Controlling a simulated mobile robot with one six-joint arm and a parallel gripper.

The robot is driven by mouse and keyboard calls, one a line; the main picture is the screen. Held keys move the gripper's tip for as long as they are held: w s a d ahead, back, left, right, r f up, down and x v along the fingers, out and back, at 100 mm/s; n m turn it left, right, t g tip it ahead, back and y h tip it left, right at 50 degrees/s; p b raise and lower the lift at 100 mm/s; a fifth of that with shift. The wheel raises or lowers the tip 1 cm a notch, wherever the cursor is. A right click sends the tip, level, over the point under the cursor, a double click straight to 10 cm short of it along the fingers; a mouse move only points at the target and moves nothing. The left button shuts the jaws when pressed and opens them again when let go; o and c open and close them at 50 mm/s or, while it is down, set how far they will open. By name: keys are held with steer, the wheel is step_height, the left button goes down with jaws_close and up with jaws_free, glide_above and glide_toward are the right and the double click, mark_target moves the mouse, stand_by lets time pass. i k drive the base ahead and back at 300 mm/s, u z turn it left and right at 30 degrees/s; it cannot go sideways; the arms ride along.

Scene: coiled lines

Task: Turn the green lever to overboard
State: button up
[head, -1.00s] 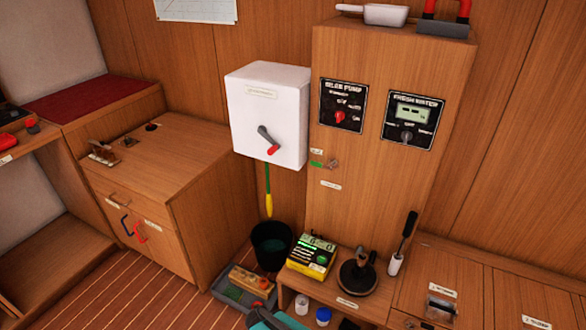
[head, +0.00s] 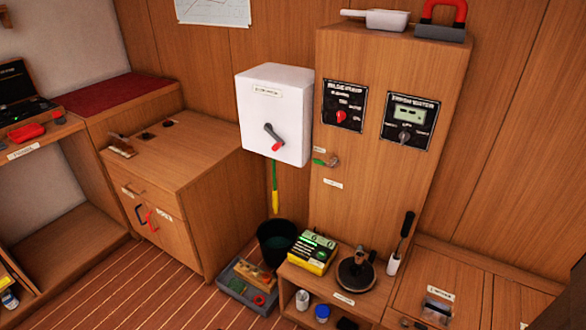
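The green lever (head: 319,162) is small and sits on the front left side of the tall wooden cabinet (head: 385,190), on a metal fitting (head: 332,161). Its green handle points left, roughly level. One small white label (head: 319,149) is above it and another (head: 333,184) below it; their lettering is too small to read.
A white box (head: 270,110) with a red-tipped handle hangs left of the lever. Below stand a black bucket (head: 276,241) and a low bench (head: 340,295) carrying a yellow-green box (head: 312,252) and a plunger-like object (head: 356,272). Striped floor at front left is clear.

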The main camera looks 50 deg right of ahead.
mark_target(316, 161)
steer(key=u, duration=0.65)
steer(key=k, duration=0.85)
steer(key=z, duration=0.3)
steer(key=i, duration=0.55)
steer(key=z, duration=0.1)
